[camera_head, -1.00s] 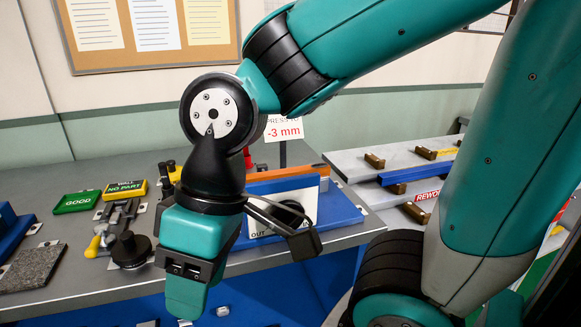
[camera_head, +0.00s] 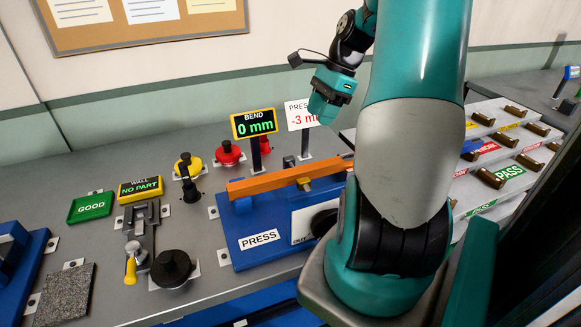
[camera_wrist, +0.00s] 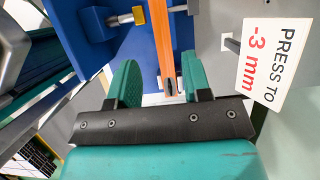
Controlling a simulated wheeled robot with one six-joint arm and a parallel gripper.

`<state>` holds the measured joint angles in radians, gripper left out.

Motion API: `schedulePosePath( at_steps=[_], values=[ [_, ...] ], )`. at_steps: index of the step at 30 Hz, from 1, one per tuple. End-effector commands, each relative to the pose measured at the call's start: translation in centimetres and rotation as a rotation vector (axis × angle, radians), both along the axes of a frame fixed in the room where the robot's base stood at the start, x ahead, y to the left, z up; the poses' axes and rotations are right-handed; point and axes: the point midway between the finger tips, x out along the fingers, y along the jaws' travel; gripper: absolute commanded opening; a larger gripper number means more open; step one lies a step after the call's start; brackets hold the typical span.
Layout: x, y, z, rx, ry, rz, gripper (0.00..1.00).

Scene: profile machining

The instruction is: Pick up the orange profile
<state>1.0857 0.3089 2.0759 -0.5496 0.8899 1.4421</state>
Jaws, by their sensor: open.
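The orange profile (camera_head: 285,179) is a long straight bar lying across the top of the blue press (camera_head: 268,222). In the wrist view the orange profile (camera_wrist: 168,45) runs up the picture, its near end between the two teal fingers. My gripper (camera_wrist: 160,85) is open, with a gap on both sides of the bar, and nothing is held. In the head view my gripper (camera_head: 322,110) is above and behind the right end of the press. How high the fingers are over the bar cannot be told.
A sign reading PRESS TO -3 mm (camera_head: 302,114) stands close beside my gripper. A BEND 0 mm display (camera_head: 254,123) stands behind the press. Red (camera_head: 228,153) and yellow (camera_head: 187,165) buttons sit left of it. A rack marked PASS (camera_head: 508,172) is at right.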

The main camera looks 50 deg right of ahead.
Motion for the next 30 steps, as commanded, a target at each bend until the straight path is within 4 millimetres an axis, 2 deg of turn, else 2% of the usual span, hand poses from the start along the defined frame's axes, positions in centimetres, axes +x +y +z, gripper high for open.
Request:
schedulePosePath(
  at_steps=[12, 15, 23, 30],
  values=[
    [1.4, 2.7, -8.3, 0.006, 0.004, -0.005, 0.45],
    [1.8, 3.2, -9.6, 0.003, 0.003, -0.005, 0.45],
    [2.1, 3.9, -11.4, 0.004, 0.002, -0.002, 0.45],
    [2.5, 5.0, -14.7, 0.002, 0.002, 0.0, 0.45]
  ],
)
